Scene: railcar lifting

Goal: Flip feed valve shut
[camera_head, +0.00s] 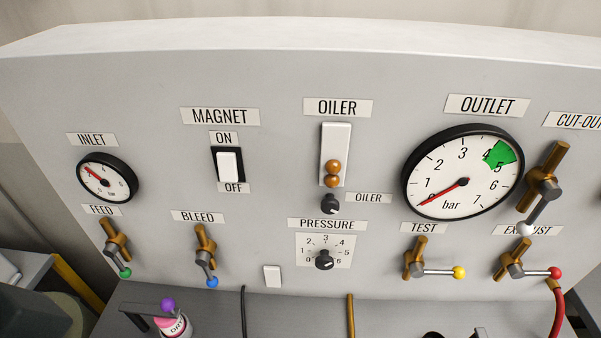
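The feed valve (114,240) is on the left of the grey panel, under the FEED label (101,210) and the inlet gauge (107,177). It has a brass body and a grey lever that ends in a green ball (125,272). The lever points down and slightly right, roughly in line with the brass body. The inlet gauge's red needle points to the upper left. Neither of my grippers is in view, and nothing touches the valve.
The bleed valve (205,243), blue-tipped, is just right of the feed valve, its lever also down. The test valve (415,257) and exhaust valve (512,259) have levers pointing right. Below the panel, a purple ball (168,305) and pink container (177,325) stand near the feed valve.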

